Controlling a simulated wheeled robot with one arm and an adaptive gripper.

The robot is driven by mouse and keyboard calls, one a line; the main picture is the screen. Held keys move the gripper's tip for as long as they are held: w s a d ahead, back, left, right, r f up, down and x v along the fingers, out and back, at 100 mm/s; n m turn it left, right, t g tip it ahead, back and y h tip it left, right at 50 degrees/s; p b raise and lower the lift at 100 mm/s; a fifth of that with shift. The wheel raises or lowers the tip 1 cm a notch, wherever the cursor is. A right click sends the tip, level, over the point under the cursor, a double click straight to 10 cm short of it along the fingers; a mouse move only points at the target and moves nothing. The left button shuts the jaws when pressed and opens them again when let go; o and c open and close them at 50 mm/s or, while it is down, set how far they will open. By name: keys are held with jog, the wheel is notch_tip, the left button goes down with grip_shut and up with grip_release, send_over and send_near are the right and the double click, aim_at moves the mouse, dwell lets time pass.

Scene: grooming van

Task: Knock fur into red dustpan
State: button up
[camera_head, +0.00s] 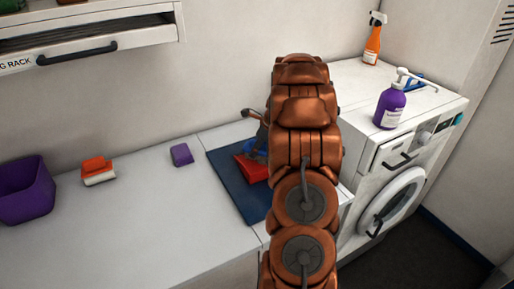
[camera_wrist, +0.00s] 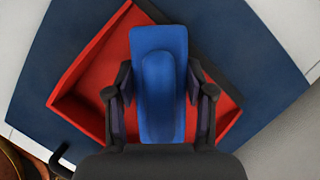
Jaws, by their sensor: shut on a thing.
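The red dustpan (camera_head: 250,169) lies on a dark blue mat (camera_head: 228,183) on the white counter, partly hidden behind my arm. In the wrist view the dustpan (camera_wrist: 84,88) is below my gripper, with a dark front edge and a dark handle at lower left. My gripper (camera_wrist: 160,80) is shut on a blue, rounded-rectangular tool (camera_wrist: 160,45), probably a brush, held over the dustpan. In the head view my gripper (camera_head: 254,128) is mostly hidden by my arm. I see no fur; the tool's underside and the pan under it are hidden.
A purple block (camera_head: 182,154), an orange-and-white block (camera_head: 97,170) and a purple bin (camera_head: 25,189) stand left on the counter. Right, a purple pump bottle (camera_head: 390,107) and an orange spray bottle (camera_head: 373,42) stand on the washer (camera_head: 345,80). A rack (camera_head: 95,45) hangs upper left.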

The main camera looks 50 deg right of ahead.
dwell(0.3)
jog(key=shift+r+p, duration=2)
jog(key=shift+r, duration=0.95)
